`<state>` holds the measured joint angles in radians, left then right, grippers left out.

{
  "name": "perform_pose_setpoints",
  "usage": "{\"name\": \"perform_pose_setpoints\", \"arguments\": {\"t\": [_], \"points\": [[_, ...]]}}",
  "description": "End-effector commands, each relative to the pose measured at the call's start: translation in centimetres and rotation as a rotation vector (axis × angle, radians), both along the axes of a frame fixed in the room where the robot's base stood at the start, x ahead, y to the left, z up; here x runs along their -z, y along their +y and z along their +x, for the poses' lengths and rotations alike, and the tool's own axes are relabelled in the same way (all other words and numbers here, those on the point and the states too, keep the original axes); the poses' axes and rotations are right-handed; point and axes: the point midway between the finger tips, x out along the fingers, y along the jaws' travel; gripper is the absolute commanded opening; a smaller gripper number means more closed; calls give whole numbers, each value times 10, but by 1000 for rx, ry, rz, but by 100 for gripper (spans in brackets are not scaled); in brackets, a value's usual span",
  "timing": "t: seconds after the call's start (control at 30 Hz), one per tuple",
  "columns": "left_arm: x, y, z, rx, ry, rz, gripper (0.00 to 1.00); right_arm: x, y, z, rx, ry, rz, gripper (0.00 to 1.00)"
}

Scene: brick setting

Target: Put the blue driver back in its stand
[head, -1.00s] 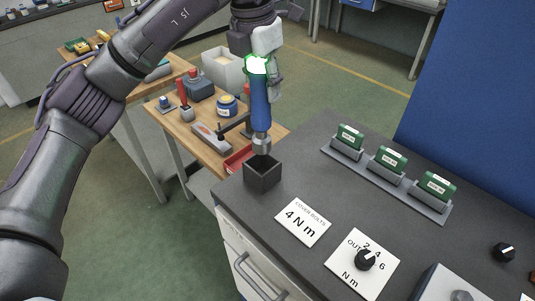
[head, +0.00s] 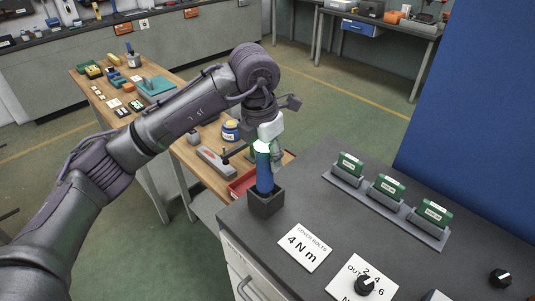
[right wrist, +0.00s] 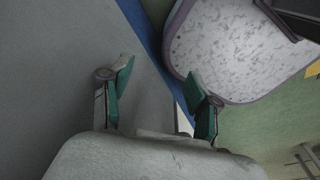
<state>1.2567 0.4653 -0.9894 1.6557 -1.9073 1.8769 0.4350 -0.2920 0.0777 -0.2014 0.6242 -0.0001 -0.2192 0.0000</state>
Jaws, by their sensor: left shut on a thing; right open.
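The blue driver (head: 265,175) is upright in the head view, its lower end inside the dark square stand (head: 266,204) at the left edge of the grey-black bench top. The stand's walls hide its tip, and I cannot tell whether it rests on the bottom. My left gripper (head: 266,147) is shut on the driver's upper part, above the stand. My right gripper (right wrist: 158,82) shows only in the right wrist view, open, with nothing between its green-padded fingers.
A grey rack (head: 387,207) holds three green-labelled blocks. A wooden table (head: 190,157) with tools and a red tray (head: 243,184) stands behind on the left.

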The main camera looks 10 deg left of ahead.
Motion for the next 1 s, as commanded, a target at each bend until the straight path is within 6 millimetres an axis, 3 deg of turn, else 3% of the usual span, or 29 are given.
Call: {"name": "perform_pose_setpoints", "arguments": {"t": [0.13, 0.17, 0.3, 0.7, 0.83, 1.0], "points": [[3, 0, 0, 0, -2, -1, 0, 5, 0, -7, 1, 10, -1, 61], [3, 0, 0, 0, 0, 0, 44, 4, -1, -8, 1, 12, -1, 61], [2, 0, 0, -1, 1, 0, 64, 3, -1, -11, 1, 16, -1, 61], [-4, 0, 0, -1, -2, -1, 64, 3, -2, -11, 2, 16, -2, 61], [-23, 2, -2, -1, -5, -3, 64, 14, -3, -11, 1, 15, -4, 61], [-61, 5, -7, -1, -7, -1, 64, 27, -4, -10, 1, 14, -5, 61]]}}
